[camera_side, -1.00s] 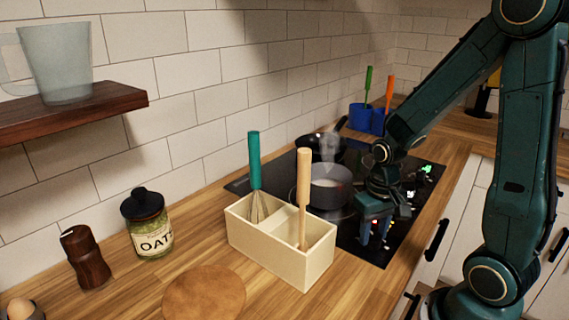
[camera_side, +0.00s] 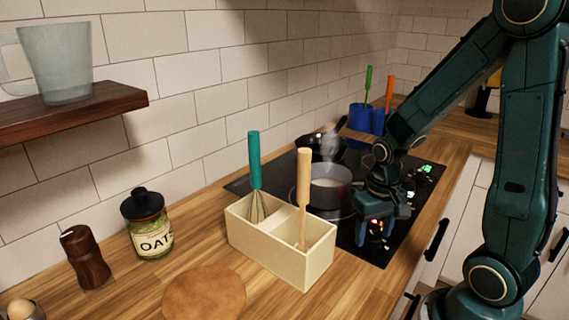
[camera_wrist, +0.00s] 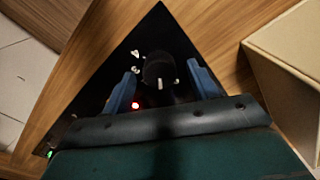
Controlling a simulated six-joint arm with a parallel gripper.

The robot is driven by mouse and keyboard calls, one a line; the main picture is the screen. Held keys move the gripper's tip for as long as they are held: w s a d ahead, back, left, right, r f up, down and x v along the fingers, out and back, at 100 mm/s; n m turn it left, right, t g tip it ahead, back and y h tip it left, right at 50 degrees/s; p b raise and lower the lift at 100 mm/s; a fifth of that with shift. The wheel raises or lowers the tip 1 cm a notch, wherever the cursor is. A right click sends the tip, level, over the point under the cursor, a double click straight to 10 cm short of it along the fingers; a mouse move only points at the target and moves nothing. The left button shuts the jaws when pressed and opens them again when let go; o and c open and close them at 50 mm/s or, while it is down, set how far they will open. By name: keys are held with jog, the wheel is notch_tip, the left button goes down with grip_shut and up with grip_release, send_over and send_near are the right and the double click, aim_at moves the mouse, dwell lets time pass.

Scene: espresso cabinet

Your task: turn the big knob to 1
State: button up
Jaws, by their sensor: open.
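The big knob (camera_wrist: 158,68) is a dark round knob with a white pointer line in the wrist view. White marks show beside it on the black panel, too small to read for certain. My gripper (camera_wrist: 163,84) is open, with one blue finger on each side of the knob and gaps visible between. In the side view my gripper (camera_side: 374,232) points down over the front of the black hob (camera_side: 398,240). There the knob is hidden or too dark to make out.
A cream utensil box (camera_side: 265,262) with a whisk and a wooden-handled tool stands left of my gripper. A steaming pot (camera_side: 329,194) and a dark pan (camera_side: 318,147) are on the hob. A red light (camera_wrist: 135,105) glows near the knob.

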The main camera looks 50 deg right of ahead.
aim_at(373, 235)
notch_tip(373, 235, up, 14)
dwell(0.9)
jog(key=shift+f, duration=0.1)
jog(key=s+a+r+n+t, duration=0.4)
jog(key=s+a+n+t, duration=0.1)
jog(key=a, duration=0.3)
jog(key=shift+s+a+r+n+t, duration=0.25)
jog(key=shift+s+r+n+t, duration=0.05)
jog(key=shift+n, duration=0.1)
